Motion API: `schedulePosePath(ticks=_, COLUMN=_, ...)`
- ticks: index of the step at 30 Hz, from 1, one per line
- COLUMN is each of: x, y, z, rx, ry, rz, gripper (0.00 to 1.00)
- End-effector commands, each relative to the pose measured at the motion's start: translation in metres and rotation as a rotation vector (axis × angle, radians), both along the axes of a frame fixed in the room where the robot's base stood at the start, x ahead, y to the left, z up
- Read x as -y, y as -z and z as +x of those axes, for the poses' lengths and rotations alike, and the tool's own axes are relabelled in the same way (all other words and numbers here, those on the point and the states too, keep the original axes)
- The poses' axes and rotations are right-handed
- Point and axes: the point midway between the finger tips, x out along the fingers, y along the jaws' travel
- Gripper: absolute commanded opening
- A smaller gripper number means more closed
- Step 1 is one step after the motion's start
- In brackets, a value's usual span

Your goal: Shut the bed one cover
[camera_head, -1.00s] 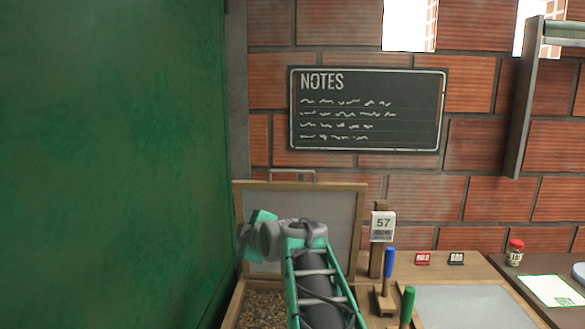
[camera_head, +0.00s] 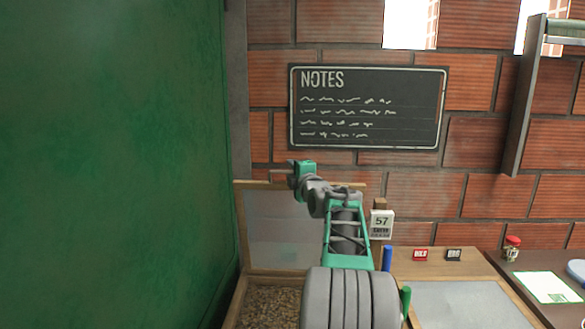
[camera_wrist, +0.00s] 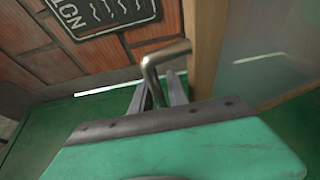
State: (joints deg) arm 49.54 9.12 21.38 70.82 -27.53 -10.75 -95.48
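The bed one cover (camera_head: 280,230) is a wood-framed, greyish panel standing raised, nearly upright, at the back of a bed (camera_head: 262,303) filled with brown grains. A bent metal handle (camera_wrist: 166,53) sticks out from the cover's wooden frame in the wrist view. Its bar also shows at the cover's top edge in the head view (camera_head: 278,171). My gripper (camera_wrist: 158,90) is at this handle, with one grey finger on each side of the handle's bent end. The fingers look apart, and contact with the handle is not clear. My arm hides the cover's right part.
A large green wall (camera_head: 110,160) stands close on the left. Right of the bed are a 57 sign (camera_head: 381,224), a blue-handled tool (camera_head: 387,258) and a green-handled tool (camera_head: 406,302). A blackboard (camera_head: 368,108) hangs on the brick wall behind.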

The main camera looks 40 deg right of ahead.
Motion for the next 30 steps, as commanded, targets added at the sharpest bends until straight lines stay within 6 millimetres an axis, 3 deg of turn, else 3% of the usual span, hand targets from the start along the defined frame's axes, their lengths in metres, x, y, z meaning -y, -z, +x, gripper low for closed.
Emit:
schedulePosePath(ticks=2, x=-0.0001, y=0.0003, z=-0.0003, rx=0.0, ry=0.0, rz=0.0, gripper=0.2)
schedulePosePath(ticks=10, x=-0.0002, y=0.0003, z=-0.0005, rx=-0.001, ry=0.0, rz=0.0, gripper=0.0)
schedulePosePath(ticks=30, x=-0.0002, y=0.0004, z=-0.0006, rx=-0.001, ry=0.0, rz=0.0, gripper=0.0)
